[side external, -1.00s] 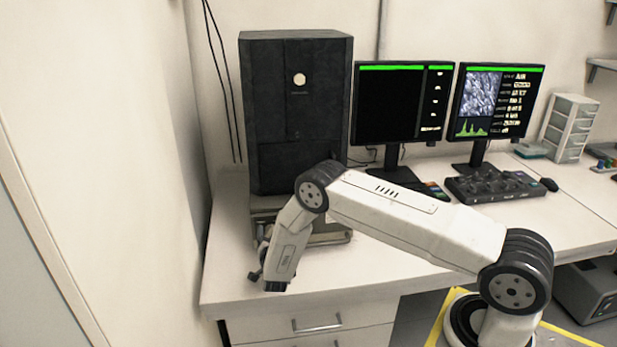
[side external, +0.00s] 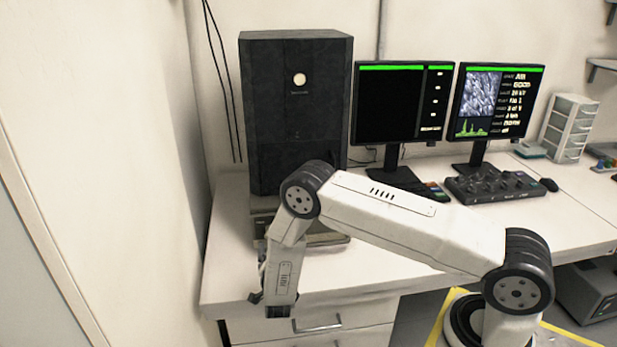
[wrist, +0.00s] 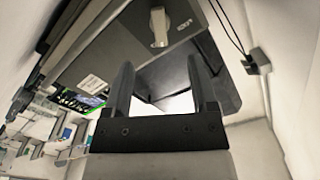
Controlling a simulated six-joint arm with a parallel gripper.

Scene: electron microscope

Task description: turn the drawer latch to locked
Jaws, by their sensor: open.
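The drawer latch is a pale, elongated knob (wrist: 158,28) on a dark grey front panel (wrist: 125,45) in the wrist view, with a small white mark beside it. My gripper (wrist: 160,64) is open and empty. Its two dark fingers stand apart below the latch in the picture, not touching it. In the side external view, the wrist end of my arm (side external: 279,309) hangs at the front edge of the bench, before the dark microscope cabinet (side external: 294,120). The latch is hidden there behind my arm.
Two monitors (side external: 403,100) (side external: 492,100) stand to the right of the cabinet. A black control panel (side external: 497,187) and a mouse (side external: 549,185) lie before them. The bench top (side external: 375,266) is bare in front. A wall stands close on the left.

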